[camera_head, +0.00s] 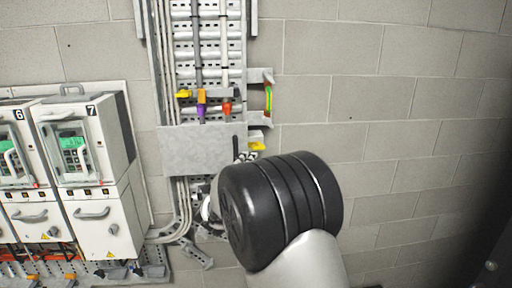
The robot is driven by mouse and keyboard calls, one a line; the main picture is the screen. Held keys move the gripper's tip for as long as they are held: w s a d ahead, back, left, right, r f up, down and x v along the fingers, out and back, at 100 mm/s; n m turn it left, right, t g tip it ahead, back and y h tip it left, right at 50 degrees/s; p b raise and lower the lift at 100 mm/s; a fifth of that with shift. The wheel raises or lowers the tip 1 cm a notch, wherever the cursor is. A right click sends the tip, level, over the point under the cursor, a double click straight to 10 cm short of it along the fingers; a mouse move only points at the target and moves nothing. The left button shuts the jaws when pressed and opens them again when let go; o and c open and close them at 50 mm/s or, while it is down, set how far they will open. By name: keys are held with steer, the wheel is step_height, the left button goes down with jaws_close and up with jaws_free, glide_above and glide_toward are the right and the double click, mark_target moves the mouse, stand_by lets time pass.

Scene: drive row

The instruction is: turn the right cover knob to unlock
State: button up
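Two white drive units stand on the wall at the left, marked 6 (19,115) and 7 (88,125). Unit 7's lower cover (110,205) has a grey bar handle (92,213) and a small dark round knob (113,229) below it at the right. Unit 6's lower cover has a similar knob (53,231). The knobs are too small for me to read how they are turned. My arm's black joint is at the lower middle, apart from the units in the picture, and I cannot make out my gripper.
A vertical cable tray (208,60) with a grey plate (195,150) runs up the wall right of unit 7. Conduits bend below it. Orange and blue wiring lies under the units. The block wall (410,130) at the right is bare.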

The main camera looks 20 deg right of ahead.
mark_target(258, 149)
steer(key=p+x, duration=0.3)
steer(key=x, duration=0.8)
steer(key=shift+w, duration=0.15)
steer(key=shift+c, duration=0.3)
jaws_close()
